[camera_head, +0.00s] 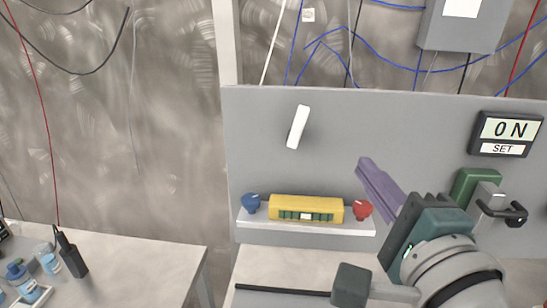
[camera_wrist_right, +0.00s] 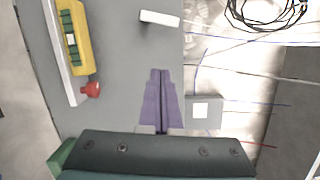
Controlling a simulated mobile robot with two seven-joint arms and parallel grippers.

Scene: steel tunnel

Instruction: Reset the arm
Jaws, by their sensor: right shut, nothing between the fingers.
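My right arm comes in from the lower right in the head view. Its right gripper (camera_head: 366,164) has purple fingers that point up and left, in front of the grey panel. The fingers are together and empty; the right wrist view shows the right gripper (camera_wrist_right: 160,72) the same way, with nothing between its tips. My left gripper is not in view.
The grey panel (camera_head: 350,130) carries a white lever (camera_head: 298,127), a shelf (camera_head: 310,227) with a yellow device (camera_head: 306,208) between blue (camera_head: 251,203) and red (camera_head: 362,209) knobs, and an ON display (camera_head: 505,134). A table (camera_head: 140,262) with bottles stands left.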

